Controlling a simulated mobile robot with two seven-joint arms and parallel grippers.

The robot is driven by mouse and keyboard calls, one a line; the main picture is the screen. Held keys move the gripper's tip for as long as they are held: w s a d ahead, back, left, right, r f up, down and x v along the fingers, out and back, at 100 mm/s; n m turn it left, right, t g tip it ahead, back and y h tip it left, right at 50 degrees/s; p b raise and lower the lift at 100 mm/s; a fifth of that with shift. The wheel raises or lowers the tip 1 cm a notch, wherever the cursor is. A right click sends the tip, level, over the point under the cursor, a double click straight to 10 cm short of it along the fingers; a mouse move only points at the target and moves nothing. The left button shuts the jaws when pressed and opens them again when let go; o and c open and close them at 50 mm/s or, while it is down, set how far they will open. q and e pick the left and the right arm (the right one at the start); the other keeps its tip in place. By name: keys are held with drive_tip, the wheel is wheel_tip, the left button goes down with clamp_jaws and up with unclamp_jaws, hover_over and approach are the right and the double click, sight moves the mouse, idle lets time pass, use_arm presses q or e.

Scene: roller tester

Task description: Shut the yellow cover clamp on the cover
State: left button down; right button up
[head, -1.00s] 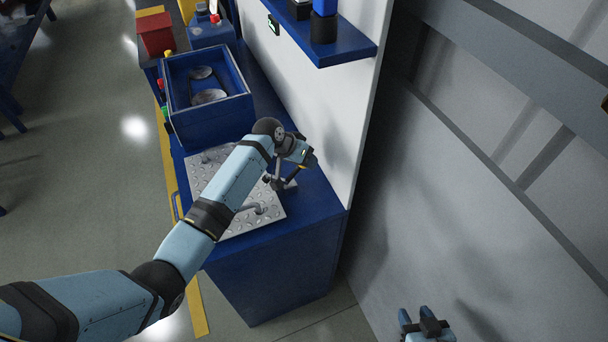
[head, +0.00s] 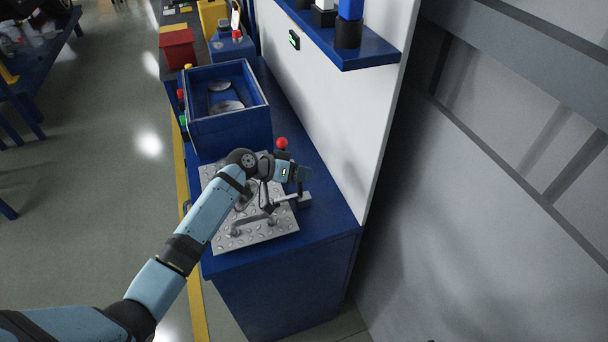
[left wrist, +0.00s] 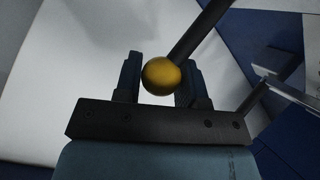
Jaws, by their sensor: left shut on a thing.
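The cover is a grey diamond-plate lid (head: 262,236) with a bar handle, on the blue bench in the head view. My left gripper (head: 297,174) is over the cover's far right part. In the left wrist view, the yellow ball knob (left wrist: 161,76) of the clamp sits between my left gripper's fingers (left wrist: 160,84), which are shut on it. A dark lever (left wrist: 203,27) runs from the knob to the upper right. In the head view my gripper hides the yellow knob. Metal clamp parts (head: 290,198) show just below the gripper. Whether the clamp touches the cover is unclear.
A red ball knob (head: 281,143) stands just behind my left gripper. A blue open bin (head: 232,128) with metal parts is behind the cover. A white panel (head: 335,125) with a blue shelf (head: 345,48) rises close on the right.

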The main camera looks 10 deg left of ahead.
use_arm(q)
drive_tip(key=shift+s+a+f, duration=0.1)
drive_tip(key=shift+s+f, duration=0.3)
drive_tip(key=shift+f, duration=0.2)
drive_tip(key=c, duration=0.8)
unclamp_jaws()
drive_tip(key=shift+o, duration=0.6)
drive_tip(key=shift+w+r, duration=0.1)
drive_tip(key=shift+r, duration=0.2)
drive_tip(key=b+v, duration=0.1)
drive_tip(key=v, duration=1.2)
drive_tip(key=shift+s+a+r+b, duration=0.2)
drive_tip(key=shift+a+b, duration=0.05)
drive_tip(key=shift+b, duration=0.15)
